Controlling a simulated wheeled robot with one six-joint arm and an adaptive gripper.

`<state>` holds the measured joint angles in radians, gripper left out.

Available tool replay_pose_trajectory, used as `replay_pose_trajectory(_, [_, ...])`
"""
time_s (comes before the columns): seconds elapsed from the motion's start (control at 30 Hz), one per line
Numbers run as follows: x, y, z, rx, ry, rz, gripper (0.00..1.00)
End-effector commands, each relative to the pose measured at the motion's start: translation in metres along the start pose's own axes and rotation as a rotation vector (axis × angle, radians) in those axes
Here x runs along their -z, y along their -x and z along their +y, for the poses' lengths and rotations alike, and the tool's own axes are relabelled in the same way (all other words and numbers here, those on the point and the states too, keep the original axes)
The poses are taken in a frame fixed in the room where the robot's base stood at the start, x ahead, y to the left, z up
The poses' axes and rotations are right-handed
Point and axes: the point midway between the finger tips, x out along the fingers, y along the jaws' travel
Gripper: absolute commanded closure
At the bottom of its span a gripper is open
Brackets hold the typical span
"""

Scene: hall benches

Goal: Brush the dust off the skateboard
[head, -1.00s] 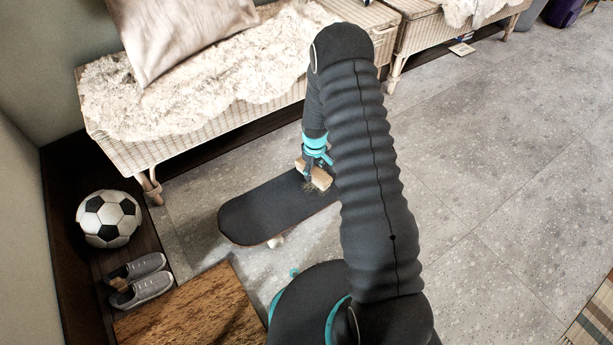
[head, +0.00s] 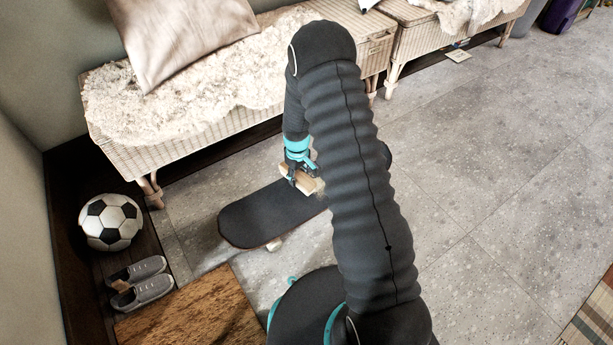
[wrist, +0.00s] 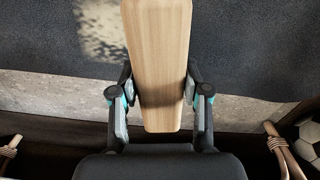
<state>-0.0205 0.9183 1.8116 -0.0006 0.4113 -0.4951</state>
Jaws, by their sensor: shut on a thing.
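The skateboard (head: 262,214) lies on the floor in front of the bench, its dark deck facing up. Its far end is hidden behind my arm. My gripper (head: 300,172) is shut on a pale wooden brush (head: 297,180) over the deck. In the wrist view the brush (wrist: 157,50) sits between the two fingers (wrist: 160,95), with the dark deck (wrist: 255,50) beneath it. A pale dusty patch (wrist: 101,30) shows on the deck left of the brush. I cannot tell whether the bristles touch the deck.
A wicker bench (head: 180,150) with a fleece and a cushion (head: 180,35) stands behind the skateboard. A football (head: 111,222) and grey shoes (head: 142,282) are at the left, near a brown mat (head: 195,312). Tiled floor (head: 480,160) is clear at the right.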

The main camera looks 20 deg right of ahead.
Motion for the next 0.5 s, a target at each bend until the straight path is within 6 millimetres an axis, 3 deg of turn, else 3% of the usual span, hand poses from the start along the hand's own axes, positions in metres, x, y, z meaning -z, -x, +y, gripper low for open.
replay_pose_trajectory(0.3, [0.000,0.032,0.002,-0.001,-0.002,0.001,0.86])
replay_pose_trajectory(0.5, [-0.001,0.039,0.002,0.000,-0.003,0.000,0.86])
